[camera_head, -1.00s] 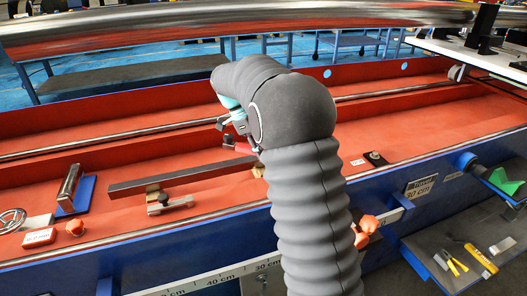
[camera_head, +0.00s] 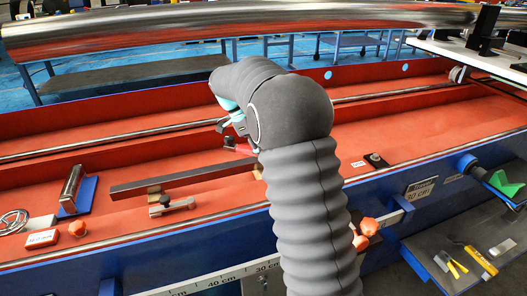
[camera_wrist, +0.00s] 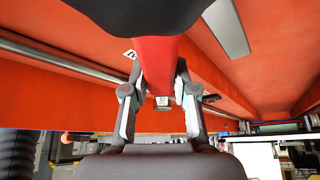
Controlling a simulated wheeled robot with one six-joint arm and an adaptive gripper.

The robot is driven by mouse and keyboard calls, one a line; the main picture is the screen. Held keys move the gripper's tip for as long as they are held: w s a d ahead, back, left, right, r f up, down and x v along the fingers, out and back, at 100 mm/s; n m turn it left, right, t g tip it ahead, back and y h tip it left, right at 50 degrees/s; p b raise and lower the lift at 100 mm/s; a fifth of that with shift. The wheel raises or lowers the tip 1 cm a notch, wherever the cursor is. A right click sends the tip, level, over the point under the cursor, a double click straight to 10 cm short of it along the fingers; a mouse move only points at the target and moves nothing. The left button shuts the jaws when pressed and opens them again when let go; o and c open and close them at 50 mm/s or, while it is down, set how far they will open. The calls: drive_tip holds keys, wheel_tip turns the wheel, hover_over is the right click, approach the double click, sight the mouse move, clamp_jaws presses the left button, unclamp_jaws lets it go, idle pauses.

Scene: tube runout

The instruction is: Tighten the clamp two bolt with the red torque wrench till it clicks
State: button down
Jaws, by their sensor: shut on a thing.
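My gripper (camera_wrist: 158,92) is shut on a red tool, which I take to be the red torque wrench (camera_wrist: 156,58). A small square metal end shows between the fingers in the wrist view. The far part of the tool runs up behind a dark shape at the top. In the head view my arm hides most of the gripper, and a bit of the red tool (camera_head: 243,149) shows beside it, over the red bed. I cannot make out the clamp two bolt.
A dark bar (camera_head: 185,178) lies on blocks in the red bed (camera_head: 420,110), with a small metal clamp piece (camera_head: 172,206) in front. A black block with a knob (camera_head: 376,160) stands right of my arm. Orange knobs (camera_head: 368,227) sit on the blue front wall.

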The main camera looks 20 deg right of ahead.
drive_tip(key=shift+r+p, duration=0.5)
drive_tip(key=shift+r, duration=0.15)
idle(0.3)
drive_tip(key=shift+r+p, duration=0.9)
drive_tip(key=shift+r, duration=1.5)
